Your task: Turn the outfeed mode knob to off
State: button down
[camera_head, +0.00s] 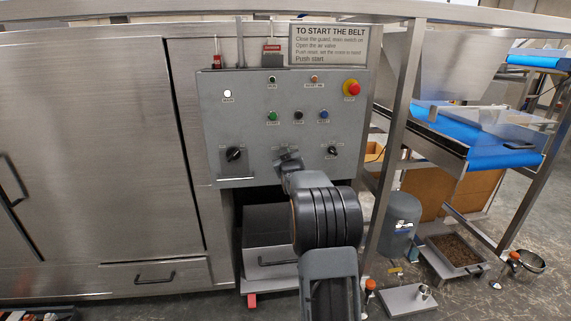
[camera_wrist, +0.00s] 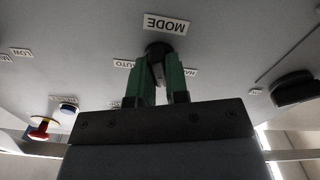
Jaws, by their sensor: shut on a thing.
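The mode knob (camera_wrist: 157,49) is a small dark round knob on the grey control panel (camera_head: 215,110), beside an upside-down MODE label (camera_wrist: 166,24) in the wrist view. My gripper (camera_wrist: 160,75) has its two green fingers shut on this knob, one on each side. An AUTO label (camera_wrist: 123,63) sits just left of the fingers, and another small label at their right is too small to read. In the head view my gripper (camera_head: 288,160) is at the lower middle of the panel and hides the knob. The knob's pointer direction cannot be made out clearly.
A black rotary switch (camera_head: 234,154) is left of my gripper and another knob (camera_head: 332,151) is right of it. Several small buttons and a red emergency stop (camera_head: 351,88) sit above. A metal frame post (camera_head: 390,140) stands right of the panel.

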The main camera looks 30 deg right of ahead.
jog(key=shift+d+m+b, duration=0.1)
jog(key=shift+m+b, duration=0.8)
jog(key=shift+m, duration=1)
jog(key=c, duration=1.1)
grip_release()
jog(key=shift+s, duration=0.15)
jog(key=b+v, duration=0.1)
jog(key=v, duration=1.2)
jog(key=shift+s, duration=0.3)
